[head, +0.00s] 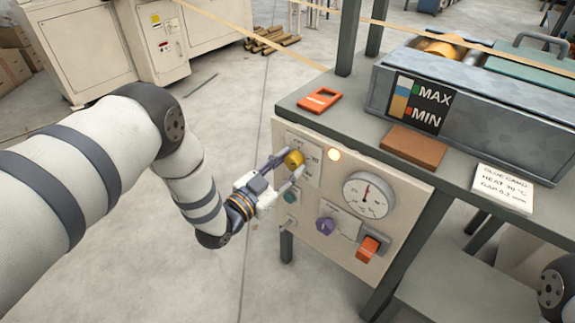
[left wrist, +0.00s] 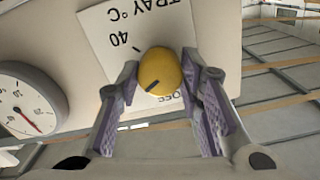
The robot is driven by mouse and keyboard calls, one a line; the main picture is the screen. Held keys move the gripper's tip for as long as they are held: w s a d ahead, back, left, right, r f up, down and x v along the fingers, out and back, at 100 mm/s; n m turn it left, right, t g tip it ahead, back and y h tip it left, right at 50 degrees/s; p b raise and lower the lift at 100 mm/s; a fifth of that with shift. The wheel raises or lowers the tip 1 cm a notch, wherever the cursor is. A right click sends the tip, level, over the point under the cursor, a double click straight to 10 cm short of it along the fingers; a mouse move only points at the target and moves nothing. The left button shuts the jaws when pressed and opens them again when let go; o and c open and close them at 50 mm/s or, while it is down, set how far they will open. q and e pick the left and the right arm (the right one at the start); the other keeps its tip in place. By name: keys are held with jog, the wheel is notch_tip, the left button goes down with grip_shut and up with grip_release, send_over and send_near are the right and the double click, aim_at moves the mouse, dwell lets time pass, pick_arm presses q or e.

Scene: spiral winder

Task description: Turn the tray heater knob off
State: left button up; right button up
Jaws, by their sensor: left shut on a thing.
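The yellow tray heater knob (head: 293,159) sits on the beige front panel, on a white plate lettered TRAY °C. My left gripper (head: 281,168) is shut on the knob, one finger on each side. In the left wrist view the yellow knob (left wrist: 160,71) lies between the purple-padded fingers (left wrist: 163,88). A dark pointer line shows on its lower left face there. The plate's 40 mark is at the upper left of the knob, and OFF, partly hidden, is at its lower right. Only part of my right arm shows at the lower right of the head view.
A round gauge (head: 369,195), a purple knob (head: 325,226), an orange switch (head: 369,248) and a small teal button (head: 290,196) share the panel. The bench top (head: 335,125) juts above it.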

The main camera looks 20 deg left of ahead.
pick_arm(q)
jog(key=n, duration=0.6)
jog(key=shift+f, duration=0.1)
jog(key=n, duration=0.5)
jog(key=shift+s+d+n+b, duration=0.1)
jog(key=shift+n+b, duration=0.2)
jog(key=shift+n, duration=0.1)
dwell(0.3)
jog(key=o, duration=1.2)
jog(key=shift+c, duration=0.2)
jog(key=v, duration=1.2)
